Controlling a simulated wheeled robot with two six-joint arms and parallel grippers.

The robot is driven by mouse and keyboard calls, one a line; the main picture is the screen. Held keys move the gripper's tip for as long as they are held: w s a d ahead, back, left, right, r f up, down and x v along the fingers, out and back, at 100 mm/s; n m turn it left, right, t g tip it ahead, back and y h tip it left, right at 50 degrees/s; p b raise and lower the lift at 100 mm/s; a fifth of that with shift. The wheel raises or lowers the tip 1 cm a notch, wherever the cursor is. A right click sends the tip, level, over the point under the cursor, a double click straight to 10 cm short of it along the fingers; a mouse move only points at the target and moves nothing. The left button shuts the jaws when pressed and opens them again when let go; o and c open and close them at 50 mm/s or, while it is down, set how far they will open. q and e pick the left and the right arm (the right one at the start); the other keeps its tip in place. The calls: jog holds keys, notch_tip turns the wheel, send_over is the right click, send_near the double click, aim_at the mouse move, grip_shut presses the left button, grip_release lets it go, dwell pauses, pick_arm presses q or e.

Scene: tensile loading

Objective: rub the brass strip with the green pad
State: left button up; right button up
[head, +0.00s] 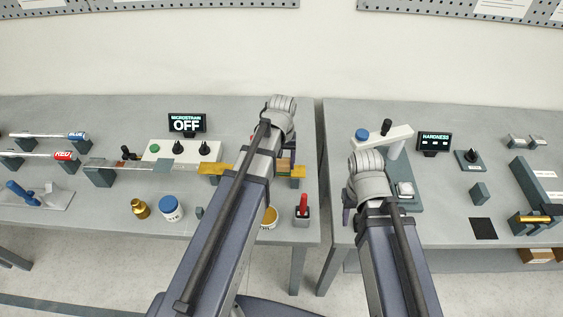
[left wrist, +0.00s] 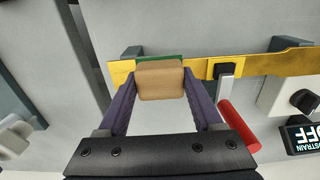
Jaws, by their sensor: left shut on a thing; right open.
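The brass strip (head: 212,169) lies lengthwise across supports on the left bench, with its right end past my left arm. In the left wrist view the strip (left wrist: 265,67) runs across the upper part. My left gripper (left wrist: 160,85) is shut on a tan block (left wrist: 160,82) whose green pad (left wrist: 150,57) shows as a thin edge along its far side. The block overlaps the strip near its end; I cannot tell whether the pad touches the brass. In the head view my left arm hides most of the gripper. My right gripper (head: 349,212) is open and empty, partly hidden by its wrist.
A red-handled tool (head: 303,207) stands at the left bench's front right corner. A blue-lidded jar (head: 171,207) and a brass weight (head: 140,208) stand in front of the strip. A hardness tester (head: 397,136) is beside my right arm. A gap separates the benches.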

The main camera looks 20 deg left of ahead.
pick_arm(q)
jog(key=shift+r+p, duration=1.9)
jog(key=shift+r, duration=0.4)
notch_tip(320, 180, up, 3)
jog(key=p, duration=0.3)
